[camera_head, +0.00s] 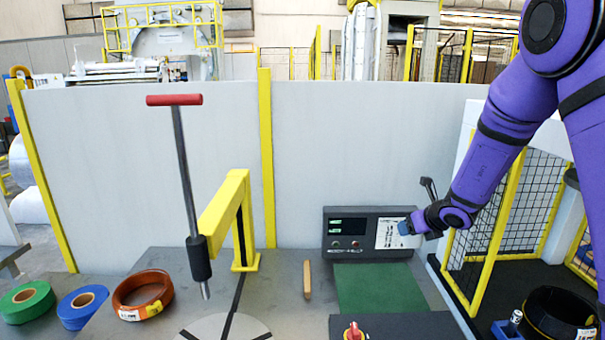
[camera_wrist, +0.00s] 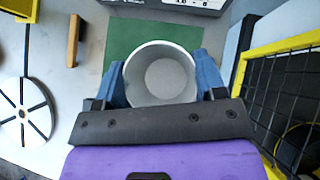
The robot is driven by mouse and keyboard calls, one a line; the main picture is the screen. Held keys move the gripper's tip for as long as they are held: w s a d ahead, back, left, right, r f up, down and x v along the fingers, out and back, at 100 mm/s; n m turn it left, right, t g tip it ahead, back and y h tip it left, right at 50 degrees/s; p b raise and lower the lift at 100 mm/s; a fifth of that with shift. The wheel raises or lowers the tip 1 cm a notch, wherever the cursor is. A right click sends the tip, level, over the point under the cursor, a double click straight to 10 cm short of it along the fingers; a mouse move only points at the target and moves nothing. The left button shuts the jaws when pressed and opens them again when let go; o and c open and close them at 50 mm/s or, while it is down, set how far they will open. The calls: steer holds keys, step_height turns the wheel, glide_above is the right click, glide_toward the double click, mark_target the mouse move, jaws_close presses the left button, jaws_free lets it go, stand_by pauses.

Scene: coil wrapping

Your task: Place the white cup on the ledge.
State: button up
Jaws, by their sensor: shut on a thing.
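The white cup (camera_wrist: 167,73) shows in the wrist view from above, with its open rim toward the camera, and looks empty. My gripper (camera_wrist: 161,76) is shut on it, with one blue finger on each side. In the head view my gripper (camera_head: 406,228) is in front of the right end of the dark control box. I cannot make out the cup clearly there against a pale panel. In the wrist view the green mat (camera_wrist: 122,35) lies behind the cup, lower than it. I cannot tell which surface is the ledge.
A control box (camera_head: 347,229) stands behind the green mat (camera_head: 380,290). A wooden stick (camera_head: 307,279) and a yellow post (camera_head: 240,215) are to the left. A yellow-framed mesh cage (camera_head: 497,220) is close on the right. Tape rolls (camera_head: 142,294) lie at the far left.

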steer(key=s+a+f+n+y, duration=0.1)
steer(key=s+a+f, duration=0.1)
steer(key=s+f, duration=0.2)
steer(key=s+a+f+n+g+y, duration=0.1)
steer(key=s+a+f+n, duration=0.1)
steer(key=s+f, duration=0.2)
steer(key=s+a+f+n+g+y, duration=0.1)
steer(key=s+a+f+n, duration=0.1)
steer(key=s+f, duration=0.2)
steer(key=shift+s+a+f+y, duration=0.15)
steer(key=shift+s+a+y, duration=0.25)
steer(key=shift+s, duration=0.1)
steer(key=shift+w+f+n, duration=0.1)
steer(key=shift+w+n, duration=0.05)
steer(key=shift+n, duration=0.15)
steer(key=w, duration=0.5)
steer(key=w+f, duration=0.1)
steer(key=w, duration=0.9)
steer(key=shift+a+f, duration=0.1)
steer(key=shift+f, duration=0.15)
steer(key=shift+w+f, duration=0.1)
steer(key=shift+f, duration=1.65)
steer(key=shift+f, duration=0.1)
